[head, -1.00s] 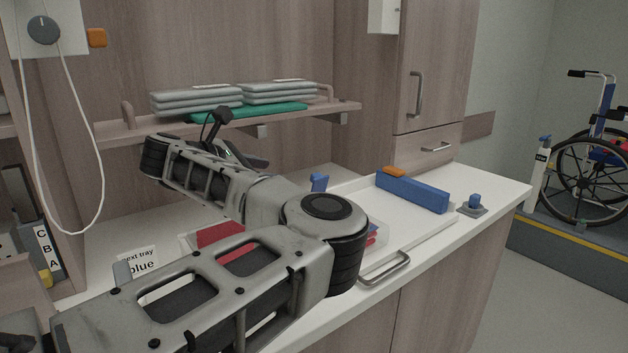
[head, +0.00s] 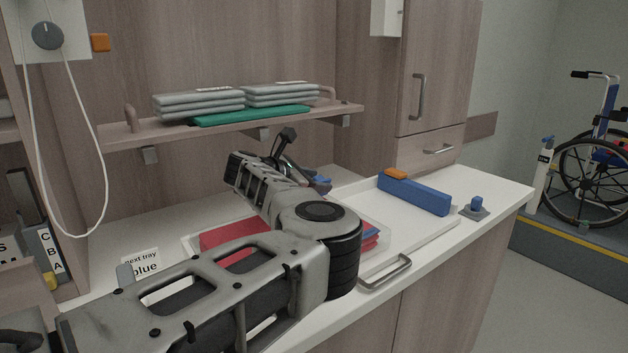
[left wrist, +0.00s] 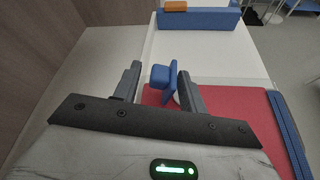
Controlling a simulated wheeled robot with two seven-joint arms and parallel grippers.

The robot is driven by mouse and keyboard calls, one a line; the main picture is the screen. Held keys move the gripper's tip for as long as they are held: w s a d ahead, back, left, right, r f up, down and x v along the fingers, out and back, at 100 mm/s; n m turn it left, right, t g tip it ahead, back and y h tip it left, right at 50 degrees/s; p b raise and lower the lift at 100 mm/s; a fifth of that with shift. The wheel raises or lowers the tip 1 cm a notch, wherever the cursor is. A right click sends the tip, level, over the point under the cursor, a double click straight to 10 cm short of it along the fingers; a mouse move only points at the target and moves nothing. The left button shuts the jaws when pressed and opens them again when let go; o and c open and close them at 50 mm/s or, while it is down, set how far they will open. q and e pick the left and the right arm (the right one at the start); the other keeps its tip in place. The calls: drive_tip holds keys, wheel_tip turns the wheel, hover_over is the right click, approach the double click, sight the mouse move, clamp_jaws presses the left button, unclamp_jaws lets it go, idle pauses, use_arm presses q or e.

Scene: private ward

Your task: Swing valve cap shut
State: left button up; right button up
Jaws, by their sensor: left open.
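A blue part with a knob and a flat upright plate, which looks like the valve cap (left wrist: 171,84), shows in the left wrist view in front of a small white round piece. In the head view its blue top (head: 320,184) is partly hidden behind my left gripper (head: 299,156). My left gripper is open; in the left wrist view its fingers (left wrist: 159,72) stand on either side of the blue part. I cannot tell whether they touch it. My right gripper is not in view.
A clear bin (head: 378,225) with red and blue contents stands on the white counter. A shelf (head: 225,128) hangs above.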

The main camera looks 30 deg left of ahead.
use_arm(q)
drive_tip(key=c, duration=0.8)
drive_tip(key=shift+r, duration=0.1)
drive_tip(key=shift+c, duration=0.2)
drive_tip(key=shift+s+d+m+t+y, duration=0.15)
drive_tip(key=shift+d+m+t+y, duration=0.15)
drive_tip(key=shift+m, duration=0.25)
drive_tip(key=shift+s+d+m+t+y, duration=0.1)
drive_tip(key=shift+d+m+y, duration=0.1)
drive_tip(key=shift+m+y, duration=0.3)
drive_tip(key=shift+s+d+f+m+t+y+b, duration=0.2)
drive_tip(key=shift+d+m+t+y, duration=0.15)
drive_tip(key=shift+m, duration=0.35)
drive_tip(key=shift+s+d+f+m+t+y+b, duration=0.15)
drive_tip(key=shift+d+m+t+y, duration=0.15)
drive_tip(key=shift+m, duration=0.35)
drive_tip(key=shift+w+r, duration=0.1)
drive_tip(key=shift+r, duration=0.05)
